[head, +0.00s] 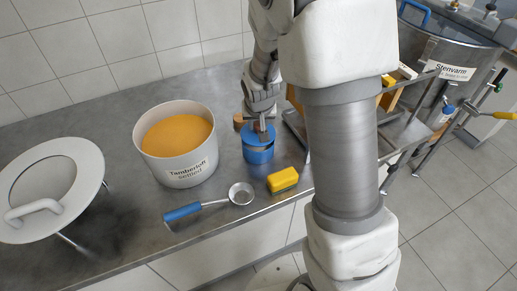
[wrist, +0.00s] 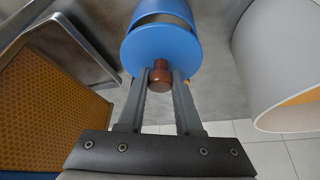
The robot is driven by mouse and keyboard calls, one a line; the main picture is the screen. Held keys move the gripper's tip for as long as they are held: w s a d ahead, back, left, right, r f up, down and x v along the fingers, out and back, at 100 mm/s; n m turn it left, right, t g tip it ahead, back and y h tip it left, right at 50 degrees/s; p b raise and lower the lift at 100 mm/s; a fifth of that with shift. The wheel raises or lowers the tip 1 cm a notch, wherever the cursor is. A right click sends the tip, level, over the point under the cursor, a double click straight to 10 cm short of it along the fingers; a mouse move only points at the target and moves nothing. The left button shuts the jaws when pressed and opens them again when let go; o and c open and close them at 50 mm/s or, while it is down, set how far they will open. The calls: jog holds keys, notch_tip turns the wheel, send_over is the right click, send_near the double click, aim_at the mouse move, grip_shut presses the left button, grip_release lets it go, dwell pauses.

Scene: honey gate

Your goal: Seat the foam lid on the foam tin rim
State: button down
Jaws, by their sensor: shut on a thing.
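The foam lid (wrist: 140,49) is a blue disc with a brown knob (wrist: 161,78). My gripper (wrist: 161,84) is shut on the knob, with one finger on each side. The blue foam tin (head: 259,156) stands on the steel counter. In the head view my gripper (head: 263,128) is directly above the tin, and the lid (head: 257,141) shows over its top. In the wrist view the tin (wrist: 163,8) lies behind the lid, with a dark gap between them on the far side. I cannot tell whether the lid touches the rim anywhere.
A white bucket (head: 185,170) of orange honey stands left of the tin. A yellow sponge (head: 283,180) and a blue-handled strainer (head: 240,194) lie in front. A honeycomb frame (wrist: 50,100) is close at left in the wrist view. A white ring-shaped lid (head: 85,190) stands far left.

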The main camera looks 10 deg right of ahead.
jog(key=shift+f+b, duration=1.3)
jog(key=shift+f, duration=0.1)
dwell(1.9)
dwell(0.4)
jog(key=c, duration=0.8)
grip_release()
jog(key=shift+o, duration=0.2)
jog(key=shift+r, duration=0.15)
jog(key=shift+p+v, duration=1.1)
jog(key=shift+v, duration=0.45)
jog(key=shift+r, duration=0.15)
jog(key=shift+o, duration=0.4)
jog(key=o, duration=0.5)
